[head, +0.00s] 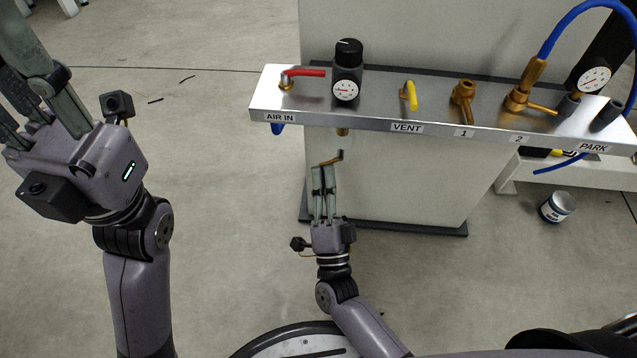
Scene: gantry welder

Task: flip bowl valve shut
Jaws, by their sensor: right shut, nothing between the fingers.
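The bowl valve shows as a small brass lever (329,161) below the metal shelf, under the black regulator (347,70) with its round gauge. A brass fitting (342,132) shows just under the shelf edge, above the lever. My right gripper (324,170) points up from below, with its fingers shut and empty. Its fingertips are right at the lever; I cannot tell whether they touch it. My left gripper (22,75) is large at the upper left, far from the valve. Its fingertips are cut off by the picture edge, so its opening is unclear.
The metal shelf (390,112) overhangs the lever. It carries a red-handled AIR IN valve (301,74), a yellow VENT handle (410,95), brass valves and a blue hose (566,20). The pale cabinet (410,180) stands behind. A can (557,207) is on the floor at right.

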